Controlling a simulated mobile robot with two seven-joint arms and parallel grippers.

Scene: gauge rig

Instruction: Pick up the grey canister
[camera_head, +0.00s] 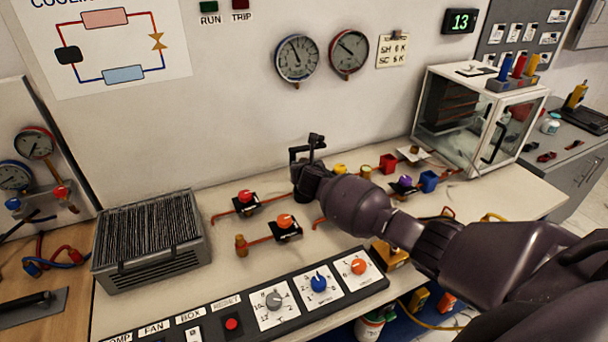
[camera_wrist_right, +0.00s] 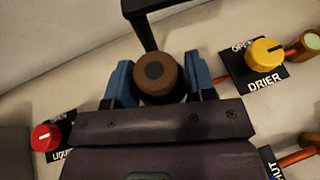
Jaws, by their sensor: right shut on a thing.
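My right gripper (camera_wrist_right: 159,80) has its two blue fingers closed on a round brown-topped thing (camera_wrist_right: 156,71) with a dark centre, in the right wrist view. Only its top and a little of its side show, so I cannot tell from the colour whether it is the grey canister. In the head view my right arm reaches in from the right over the bench, and my wrist hides the fingers and the held thing. No grey canister stands out elsewhere. My left gripper is not in view.
The bench holds red-orange valve knobs (camera_head: 286,221), a finned box (camera_head: 151,240) at left and a glass-sided cabinet (camera_head: 477,115) at right. A control panel (camera_head: 240,307) lines the front. A yellow drier knob (camera_wrist_right: 264,52) is right of my fingers in the wrist view.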

